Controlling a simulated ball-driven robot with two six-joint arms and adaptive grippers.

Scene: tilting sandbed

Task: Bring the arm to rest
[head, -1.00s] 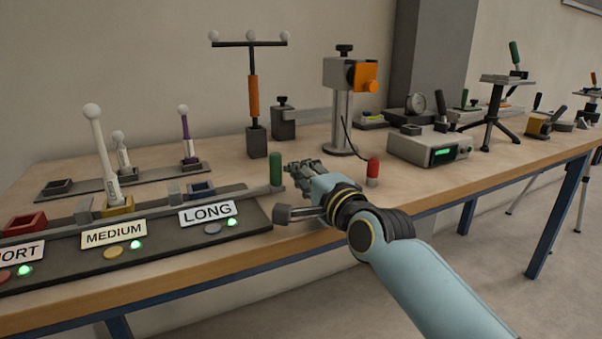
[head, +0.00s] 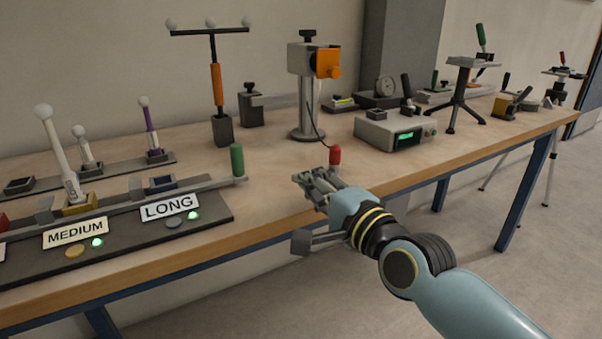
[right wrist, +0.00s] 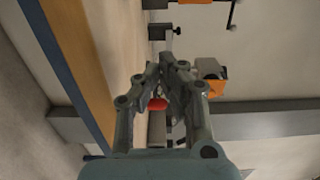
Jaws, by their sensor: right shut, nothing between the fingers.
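My right gripper (head: 318,186) is shut and empty. In the head view it hangs at the front edge of the wooden table (head: 275,205), with my right arm coming in from the lower right. In the right wrist view the closed fingers (right wrist: 172,70) reach forward, and the table edge runs along the left. A red-topped handle (head: 335,156) stands just behind the fingers in the head view; its red tip (right wrist: 157,104) shows between the finger links in the wrist view. I cannot tell whether they touch. My left gripper is not in view.
A dark rack with MEDIUM (head: 75,233) and LONG (head: 170,207) labels and a green handle (head: 237,160) lies left of the gripper. A stand with an orange block (head: 327,63) and a grey meter box (head: 395,130) are behind.

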